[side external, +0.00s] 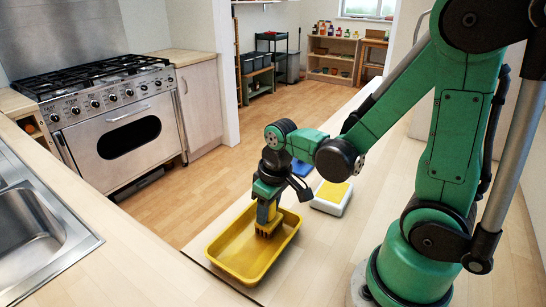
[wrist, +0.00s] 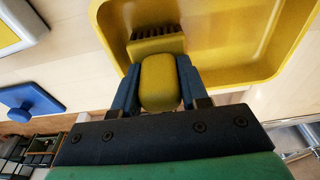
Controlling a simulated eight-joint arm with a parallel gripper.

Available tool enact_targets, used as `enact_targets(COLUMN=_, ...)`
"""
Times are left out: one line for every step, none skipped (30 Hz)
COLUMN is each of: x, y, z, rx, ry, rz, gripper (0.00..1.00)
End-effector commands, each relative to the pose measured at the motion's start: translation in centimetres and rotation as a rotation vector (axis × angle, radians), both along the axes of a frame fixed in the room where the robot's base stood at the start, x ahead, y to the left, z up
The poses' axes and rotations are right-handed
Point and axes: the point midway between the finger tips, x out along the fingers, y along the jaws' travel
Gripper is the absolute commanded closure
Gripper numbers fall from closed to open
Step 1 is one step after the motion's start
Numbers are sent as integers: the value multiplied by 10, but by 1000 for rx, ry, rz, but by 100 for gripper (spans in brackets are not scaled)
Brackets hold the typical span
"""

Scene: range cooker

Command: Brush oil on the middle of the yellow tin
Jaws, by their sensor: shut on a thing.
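The yellow tin (side external: 232,262) is an open rectangular tray on the light wood counter, in the middle of the side external view. It also fills the upper right of the wrist view (wrist: 262,72). My gripper (side external: 268,209) points down over the tin's far right part. It is shut on a yellow brush, whose handle (wrist: 159,82) sits between the two blue fingers in the wrist view. The dark bristles (wrist: 157,31) reach toward the tin's inside. I cannot tell whether they touch its floor.
A white container with a yellow top face (side external: 332,194) stands behind the tin. A blue lid-like piece with a knob (wrist: 29,101) lies near it. A sink (side external: 35,225) is at the left, and the stove (side external: 110,120) stands across the floor gap. Counter right of the tin is clear.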

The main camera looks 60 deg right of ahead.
Motion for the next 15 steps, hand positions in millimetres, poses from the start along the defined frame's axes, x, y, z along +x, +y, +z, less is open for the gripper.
enact_targets(x=-1, y=-3, z=2, rx=0, ry=0, rz=-3, gripper=100)
enact_targets(x=0, y=-3, z=5, rx=0, ry=0, rz=-1, gripper=100)
enact_targets(x=-1, y=-2, z=13, rx=0, ry=0, rz=0, gripper=100)
enact_targets(x=-2, y=-2, z=20, rx=0, ry=0, rz=0, gripper=100)
enact_targets(x=-2, y=-2, z=21, rx=0, ry=0, rz=0, gripper=100)
enact_targets(x=-1, y=-2, z=25, rx=0, ry=0, rz=0, gripper=100)
enact_targets(x=-2, y=-2, z=27, rx=0, ry=0, rz=0, gripper=100)
enact_targets(x=-2, y=-2, z=30, rx=0, ry=0, rz=0, gripper=100)
enact_targets(x=-2, y=-2, z=34, rx=0, ry=0, rz=0, gripper=100)
enact_targets(x=-1, y=-2, z=36, rx=0, ry=0, rz=0, gripper=100)
enact_targets(x=-1, y=-2, z=39, rx=0, ry=0, rz=0, gripper=100)
enact_targets(x=-1, y=-2, z=43, rx=0, ry=0, rz=0, gripper=100)
enact_targets(x=-1, y=-2, z=45, rx=0, ry=0, rz=0, gripper=100)
enact_targets(x=-1, y=-2, z=48, rx=0, ry=0, rz=0, gripper=100)
enact_targets(x=-1, y=-2, z=52, rx=0, ry=0, rz=0, gripper=100)
